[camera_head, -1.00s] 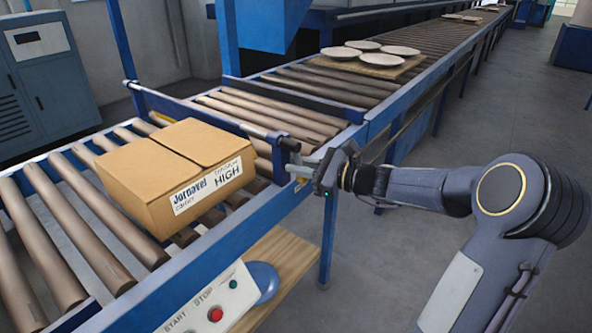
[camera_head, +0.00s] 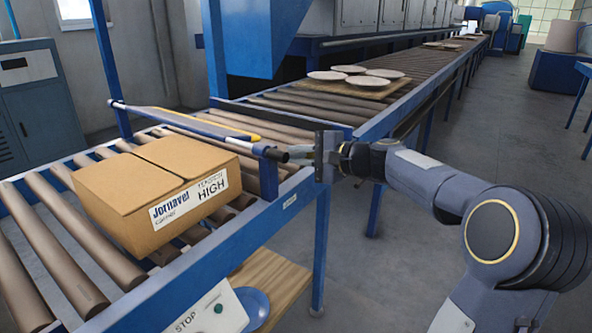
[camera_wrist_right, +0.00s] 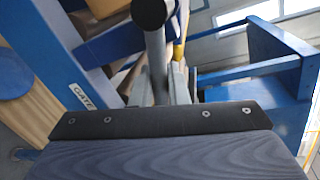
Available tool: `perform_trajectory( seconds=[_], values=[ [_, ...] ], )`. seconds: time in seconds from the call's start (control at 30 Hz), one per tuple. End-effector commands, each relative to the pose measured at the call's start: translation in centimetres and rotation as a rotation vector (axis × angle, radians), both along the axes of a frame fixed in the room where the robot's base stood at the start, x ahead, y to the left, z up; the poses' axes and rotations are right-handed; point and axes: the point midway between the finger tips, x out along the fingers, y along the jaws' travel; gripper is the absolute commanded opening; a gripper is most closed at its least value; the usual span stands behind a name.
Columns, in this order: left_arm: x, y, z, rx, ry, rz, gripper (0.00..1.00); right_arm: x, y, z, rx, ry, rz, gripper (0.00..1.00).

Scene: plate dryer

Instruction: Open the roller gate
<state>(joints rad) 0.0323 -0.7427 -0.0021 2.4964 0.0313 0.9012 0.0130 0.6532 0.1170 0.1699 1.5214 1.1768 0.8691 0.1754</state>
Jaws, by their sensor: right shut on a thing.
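The roller gate (camera_head: 205,125) is a blue bar with a grey rod and yellow strip, lying across the rollers behind the cardboard box. Its dark-tipped handle end (camera_head: 274,153) sticks out over the conveyor's near side rail. My right gripper (camera_head: 308,154) is shut on this handle. In the right wrist view the grey handle bar (camera_wrist_right: 156,60) with a round black end runs between the fingers (camera_wrist_right: 165,88). The fingers partly hide the grip. A "GATE" label (camera_wrist_right: 82,98) shows on the blue rail. My left gripper is not in view.
A cardboard box (camera_head: 150,190) stands on the rollers in front of the gate. White plates (camera_head: 365,78) lie on a wooden board beyond it.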

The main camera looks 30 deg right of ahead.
Motion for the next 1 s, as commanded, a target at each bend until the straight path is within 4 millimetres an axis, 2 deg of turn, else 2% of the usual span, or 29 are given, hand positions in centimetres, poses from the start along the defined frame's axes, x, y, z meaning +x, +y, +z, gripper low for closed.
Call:
perform_trajectory(
  seconds=[0.1, 0.4, 1.0],
  values=[
    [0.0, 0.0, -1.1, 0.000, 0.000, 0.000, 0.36, 0.0, -0.1, 0.3, -0.084, -0.037, 0.000, 0.00],
    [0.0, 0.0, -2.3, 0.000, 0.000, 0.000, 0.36, 0.1, -0.3, 1.5, -0.236, -0.098, 0.000, 0.00],
    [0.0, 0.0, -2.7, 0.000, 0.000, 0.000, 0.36, 0.1, -0.3, 2.0, -0.301, -0.123, 0.000, 0.00]
  ],
)
